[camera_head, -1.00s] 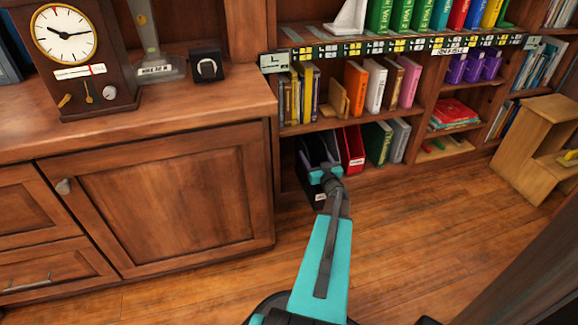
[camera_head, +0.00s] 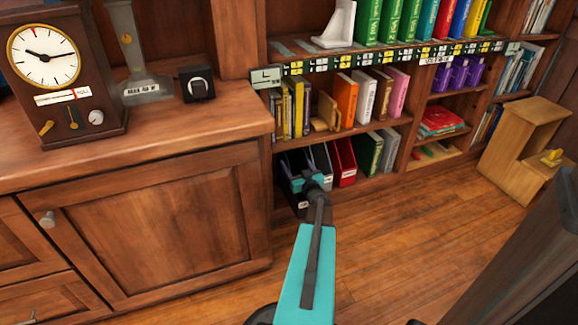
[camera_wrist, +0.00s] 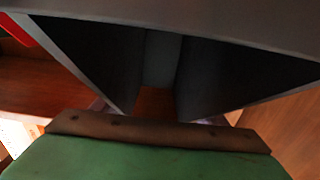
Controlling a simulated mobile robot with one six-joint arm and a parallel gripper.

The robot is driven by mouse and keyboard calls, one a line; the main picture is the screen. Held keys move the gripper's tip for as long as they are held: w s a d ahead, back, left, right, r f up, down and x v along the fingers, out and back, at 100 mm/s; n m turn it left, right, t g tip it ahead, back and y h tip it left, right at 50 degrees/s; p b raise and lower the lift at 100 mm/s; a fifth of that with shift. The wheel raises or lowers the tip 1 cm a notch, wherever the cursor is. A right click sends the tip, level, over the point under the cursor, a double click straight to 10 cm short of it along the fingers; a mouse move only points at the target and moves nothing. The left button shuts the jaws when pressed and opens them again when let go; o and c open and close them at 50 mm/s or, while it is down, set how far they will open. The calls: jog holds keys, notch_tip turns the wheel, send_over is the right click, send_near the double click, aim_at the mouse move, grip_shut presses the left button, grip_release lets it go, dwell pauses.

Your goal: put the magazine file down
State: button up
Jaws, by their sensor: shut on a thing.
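A black magazine file (camera_head: 287,178) stands at the left end of the bottom shelf of the bookcase, by the cabinet's side. My gripper (camera_head: 306,183) is at its front and shut on it, with the arm reaching in from below. The gripper hides part of the file, and I cannot tell whether its base rests on the shelf. In the wrist view, dark panels with pale edges (camera_wrist: 85,60) fill the upper part, close to the gripper. The fingertips do not show clearly there.
A grey file (camera_head: 320,158) and a red file (camera_head: 345,160) stand just right, then green and grey books (camera_head: 368,152). The wooden cabinet (camera_head: 155,225) bounds the left. A shelf of books (camera_head: 346,98) is above. The floor (camera_head: 400,225) in front is clear; a wooden step stool (camera_head: 515,140) stands right.

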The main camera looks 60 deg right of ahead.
aim_at(298, 167)
jog(key=s+d+b+x, duration=0.1)
jog(key=x, duration=0.6)
jog(key=d+f+b+x, duration=0.1)
jog(key=x, duration=0.7)
jog(key=shift+s+f+b, duration=0.25)
jog(key=shift+s+b, duration=0.15)
jog(key=shift+d, duration=0.15)
jog(key=shift+f+b, duration=0.75)
jog(key=shift+f, duration=1)
jog(key=shift+f+b, duration=0.15)
jog(key=shift+b, duration=0.15)
jog(key=o, duration=1.7)
jog(key=shift+c, duration=0.2)
jog(key=shift+r+p, duration=0.2)
jog(key=shift+p, duration=0.15)
jog(key=p+v, duration=0.2)
jog(key=v, duration=0.8)
jog(key=shift+s+a, duration=0.2)
jog(key=shift+v, duration=0.75)
